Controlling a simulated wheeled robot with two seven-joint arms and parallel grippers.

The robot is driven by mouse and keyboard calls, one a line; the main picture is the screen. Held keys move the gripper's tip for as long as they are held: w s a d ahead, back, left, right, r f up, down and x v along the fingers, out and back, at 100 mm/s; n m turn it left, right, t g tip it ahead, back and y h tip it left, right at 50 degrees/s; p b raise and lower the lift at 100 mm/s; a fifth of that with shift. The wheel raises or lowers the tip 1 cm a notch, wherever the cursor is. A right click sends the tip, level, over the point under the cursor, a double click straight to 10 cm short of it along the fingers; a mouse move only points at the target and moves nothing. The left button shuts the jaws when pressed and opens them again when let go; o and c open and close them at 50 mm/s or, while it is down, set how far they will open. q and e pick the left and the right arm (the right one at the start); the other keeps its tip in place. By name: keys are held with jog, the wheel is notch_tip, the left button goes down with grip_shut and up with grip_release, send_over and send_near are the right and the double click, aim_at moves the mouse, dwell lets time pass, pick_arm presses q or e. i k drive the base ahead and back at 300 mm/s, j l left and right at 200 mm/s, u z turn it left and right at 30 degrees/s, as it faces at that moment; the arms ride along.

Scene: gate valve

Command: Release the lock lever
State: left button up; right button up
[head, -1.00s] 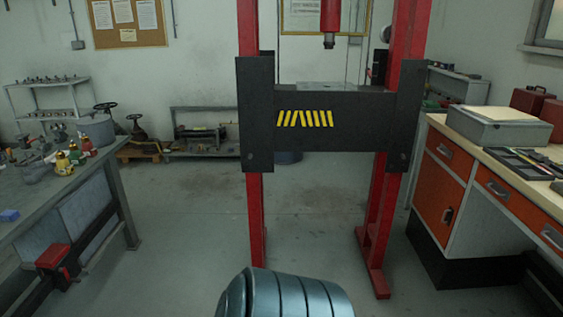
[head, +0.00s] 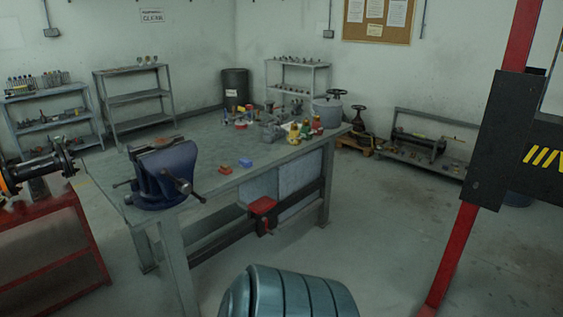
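I cannot make out a lock lever in the head view. A dark valve with a round handwheel (head: 359,122) stands low on the floor behind the workbench, small and partly hidden. At the far left edge, a dark flanged pipe-like assembly (head: 55,160) with an orange end rests on a red cart; it is cut off by the picture edge, and I cannot tell whether it has a lever. Neither of my grippers is in view.
A grey workbench (head: 222,150) carries a blue vise (head: 166,176) and small coloured parts. The red cart (head: 50,238) stands left of it. Shelves (head: 137,97) line the back wall. A red press frame (head: 452,255) stands at right. Floor between bench and press is clear.

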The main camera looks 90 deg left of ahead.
aim_at(133, 179)
jog(key=u, duration=3.8)
